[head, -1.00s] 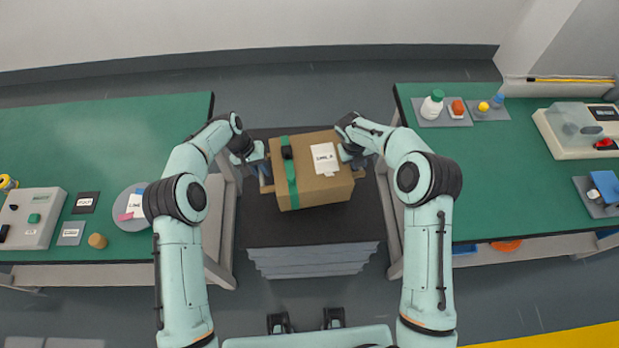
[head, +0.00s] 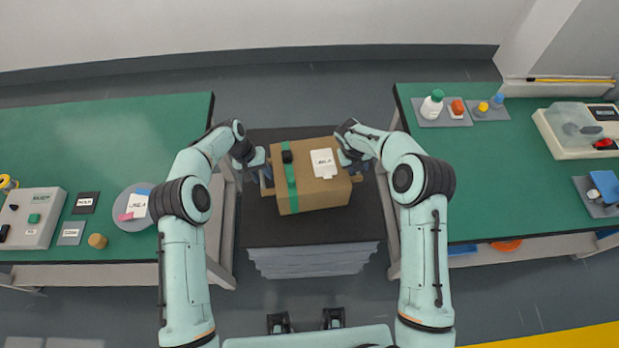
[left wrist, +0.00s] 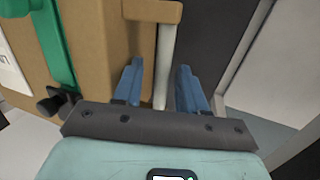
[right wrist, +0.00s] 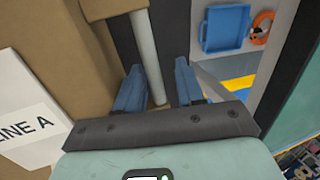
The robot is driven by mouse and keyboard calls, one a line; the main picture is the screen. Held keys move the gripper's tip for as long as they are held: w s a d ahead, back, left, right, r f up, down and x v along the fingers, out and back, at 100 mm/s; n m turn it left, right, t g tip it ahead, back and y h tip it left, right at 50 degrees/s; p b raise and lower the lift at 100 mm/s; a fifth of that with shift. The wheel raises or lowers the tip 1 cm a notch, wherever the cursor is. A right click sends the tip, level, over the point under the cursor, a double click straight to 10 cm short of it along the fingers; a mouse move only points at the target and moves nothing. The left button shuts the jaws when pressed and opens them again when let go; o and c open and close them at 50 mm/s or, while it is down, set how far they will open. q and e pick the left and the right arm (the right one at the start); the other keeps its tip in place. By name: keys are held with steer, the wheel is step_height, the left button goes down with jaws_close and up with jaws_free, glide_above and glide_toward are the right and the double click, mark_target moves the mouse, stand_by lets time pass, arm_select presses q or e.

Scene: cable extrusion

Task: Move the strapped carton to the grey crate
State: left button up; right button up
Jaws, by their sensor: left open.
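The strapped carton (head: 318,190) is a brown box with a green strap and a white label, on the black top of the stand in the middle of the head view. Bar handles stick out at its left and right ends. My left gripper (head: 265,178) is open at the left end; in the left wrist view its blue fingers (left wrist: 160,85) stand apart with the pale handle bar (left wrist: 165,55) between them. My right gripper (head: 359,167) is at the right end; its fingers (right wrist: 160,88) stand apart around the other bar (right wrist: 146,50). I see no grey crate.
The stand (head: 309,232) has a black top and grey layered sides. A green table (head: 110,130) on the left holds a control box and a round plate. A green table (head: 490,180) on the right holds bottles and a machine. Grey floor lies between.

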arm_select(q)
steer(key=shift+d+r, duration=0.15)
steer(key=shift+d, duration=0.15)
arm_select(e)
steer(key=shift+a, duration=0.3)
arm_select(q)
steer(key=shift+w+a+r, duration=0.1)
steer(key=shift+a+r, duration=0.05)
steer(key=shift+r, duration=0.4)
arm_select(e)
steer(key=shift+d, duration=0.1)
arm_select(q)
steer(key=v, duration=0.6)
steer(key=shift+a+r, duration=0.25)
steer(key=shift+a, duration=0.15)
arm_select(e)
steer(key=v, duration=1.2)
steer(key=shift+d, duration=0.1)
